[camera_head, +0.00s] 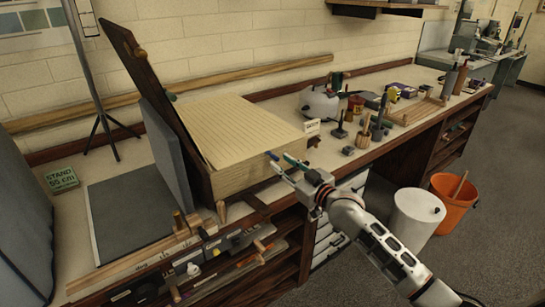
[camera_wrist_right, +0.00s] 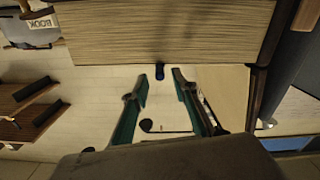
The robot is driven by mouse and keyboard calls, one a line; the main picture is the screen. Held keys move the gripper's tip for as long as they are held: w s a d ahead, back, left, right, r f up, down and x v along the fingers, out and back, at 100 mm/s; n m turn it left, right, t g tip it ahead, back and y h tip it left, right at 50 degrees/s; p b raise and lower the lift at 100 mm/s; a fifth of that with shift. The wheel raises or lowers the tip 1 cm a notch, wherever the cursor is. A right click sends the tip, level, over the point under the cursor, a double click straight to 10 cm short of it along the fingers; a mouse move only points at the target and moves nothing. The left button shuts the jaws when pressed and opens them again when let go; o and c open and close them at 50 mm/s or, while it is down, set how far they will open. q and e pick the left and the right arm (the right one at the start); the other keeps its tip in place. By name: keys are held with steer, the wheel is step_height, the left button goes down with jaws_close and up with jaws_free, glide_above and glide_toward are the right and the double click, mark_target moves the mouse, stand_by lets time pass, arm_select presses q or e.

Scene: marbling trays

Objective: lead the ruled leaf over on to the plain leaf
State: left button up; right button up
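The ruled leaf (camera_head: 240,125), cream with fine parallel lines, lies on top of a thick pale block (camera_head: 245,178) on the bench. I cannot make out a separate plain leaf. A dark wooden board (camera_head: 150,75) leans up along the block's left side. My left gripper is not in view.
A grey upright panel (camera_head: 166,150) and a dark flat slab (camera_head: 130,212) are left of the block. A white bin (camera_head: 415,218) and orange bucket (camera_head: 453,204) stand on the floor.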

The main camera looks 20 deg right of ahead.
mark_target(269, 153)
steer(key=shift+b+x, duration=0.4)
steer(key=shift+x, duration=2.5)
jaws_close()
